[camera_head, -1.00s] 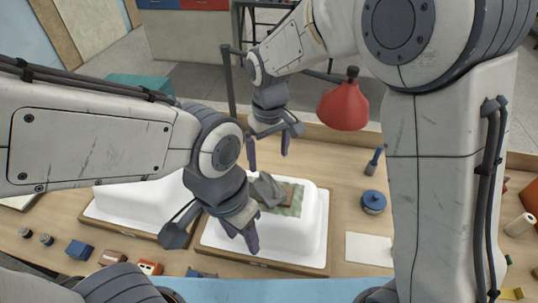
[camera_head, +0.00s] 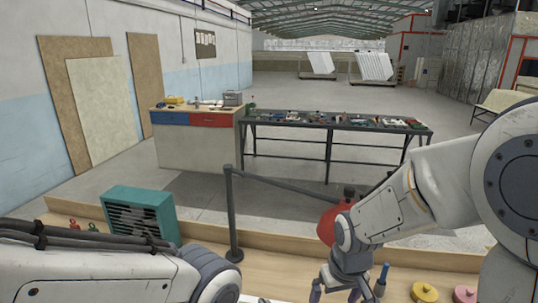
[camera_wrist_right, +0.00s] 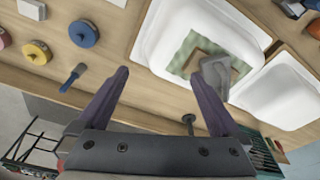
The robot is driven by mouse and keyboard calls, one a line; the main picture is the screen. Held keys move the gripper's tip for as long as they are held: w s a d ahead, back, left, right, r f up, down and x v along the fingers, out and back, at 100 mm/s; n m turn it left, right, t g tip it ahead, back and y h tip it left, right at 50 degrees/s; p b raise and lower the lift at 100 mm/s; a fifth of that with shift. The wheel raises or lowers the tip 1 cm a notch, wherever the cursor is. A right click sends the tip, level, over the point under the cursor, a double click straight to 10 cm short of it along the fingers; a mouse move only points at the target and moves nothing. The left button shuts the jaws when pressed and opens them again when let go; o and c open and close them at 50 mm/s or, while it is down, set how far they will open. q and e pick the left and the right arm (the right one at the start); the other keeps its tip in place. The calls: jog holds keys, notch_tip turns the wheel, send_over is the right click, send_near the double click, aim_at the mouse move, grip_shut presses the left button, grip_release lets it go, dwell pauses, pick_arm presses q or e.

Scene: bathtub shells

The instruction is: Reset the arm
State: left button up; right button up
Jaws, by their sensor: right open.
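My right gripper (camera_head: 338,296) hangs at the bottom edge of the head view. In the right wrist view my right gripper (camera_wrist_right: 161,82) is open, its two purple fingers apart with nothing between them. A white bathtub shell (camera_wrist_right: 160,38) lies beyond the fingers, with a green patch, a brown board and a grey piece (camera_wrist_right: 215,75) on it. A second white shell (camera_wrist_right: 275,93) lies to its right. My left arm (camera_head: 85,272) crosses the lower left of the head view; its gripper is out of frame.
A red rounded object (camera_head: 332,222) stands behind my right gripper, and a teal fan box (camera_head: 140,212) is at the left of the bench. Yellow (camera_wrist_right: 37,52) and blue (camera_wrist_right: 83,33) discs and a blue-handled tool (camera_wrist_right: 72,77) lie on the wood. A long table (camera_head: 335,124) stands across the floor.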

jog(key=s+d+f+m, duration=0.1)
jog(key=s+d+m, duration=0.1)
jog(key=s+d, duration=0.25)
jog(key=s+a+r+n+g+b, duration=0.1)
jog(key=s+a+r+n, duration=0.1)
jog(key=s+a, duration=0.4)
jog(key=s+a+r+n+b, duration=0.1)
jog(key=s+a+n, duration=0.4)
jog(key=s+a, duration=0.2)
jog(key=shift+a+r+g+y, duration=0.25)
jog(key=shift+r+g+y, duration=0.15)
